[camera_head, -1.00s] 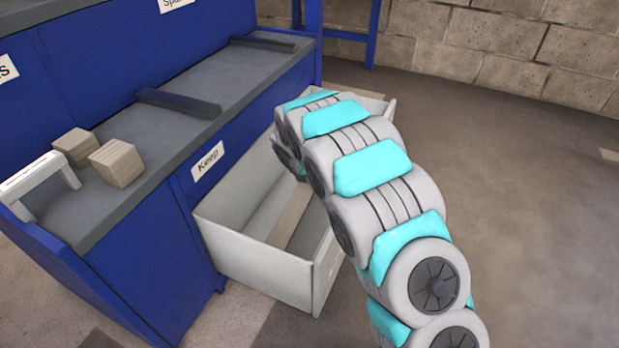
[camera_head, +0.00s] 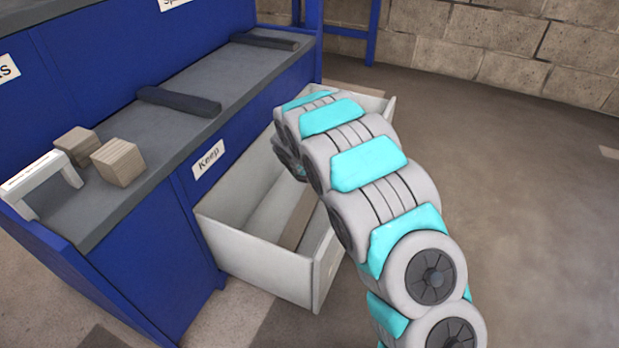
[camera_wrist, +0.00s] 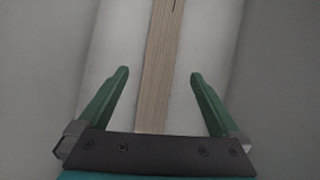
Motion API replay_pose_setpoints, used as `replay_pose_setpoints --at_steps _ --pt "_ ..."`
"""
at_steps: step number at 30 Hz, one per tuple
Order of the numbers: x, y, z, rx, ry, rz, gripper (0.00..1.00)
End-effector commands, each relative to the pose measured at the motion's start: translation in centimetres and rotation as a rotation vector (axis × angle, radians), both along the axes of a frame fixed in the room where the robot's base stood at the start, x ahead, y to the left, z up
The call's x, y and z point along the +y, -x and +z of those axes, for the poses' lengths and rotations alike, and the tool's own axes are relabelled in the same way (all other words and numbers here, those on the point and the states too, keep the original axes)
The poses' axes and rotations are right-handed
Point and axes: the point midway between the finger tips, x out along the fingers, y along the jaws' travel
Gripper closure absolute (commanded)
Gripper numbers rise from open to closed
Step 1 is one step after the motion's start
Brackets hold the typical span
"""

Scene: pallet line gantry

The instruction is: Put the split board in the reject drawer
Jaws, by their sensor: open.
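A long pale wooden board (camera_wrist: 160,70) lies in the open white drawer (camera_head: 255,253). A short dark line shows at the board's top end in the wrist view, perhaps a split. Part of the board (camera_head: 297,225) also shows in the head view; my arm hides the rest. My gripper (camera_wrist: 160,72) is open, its green fingers on either side of the board and apart from it. In the head view my arm reaches over the drawer, and the fingers are hidden. The front of the open drawer is partly covered by my arm.
A blue bench with a grey top (camera_head: 185,125) stands at the left, with a "Keep" label (camera_head: 208,160). On it are two wooden blocks (camera_head: 118,162), a white bracket-like piece (camera_head: 42,180) and dark bars (camera_head: 180,101). Open floor (camera_head: 530,220) lies at the right.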

Motion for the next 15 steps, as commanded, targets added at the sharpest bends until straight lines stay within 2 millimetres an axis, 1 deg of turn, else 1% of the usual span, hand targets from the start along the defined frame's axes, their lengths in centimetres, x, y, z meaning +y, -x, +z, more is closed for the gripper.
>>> replay_pose_setpoints --at_steps 5,6,15 --pt "0.1 0.0 1.0 -0.003 -0.004 0.0 0.0" --pt "0.2 0.4 2.3 -0.004 -0.003 0.001 0.0" --pt "0.9 3.6 8.0 -0.004 -0.003 0.002 0.0"
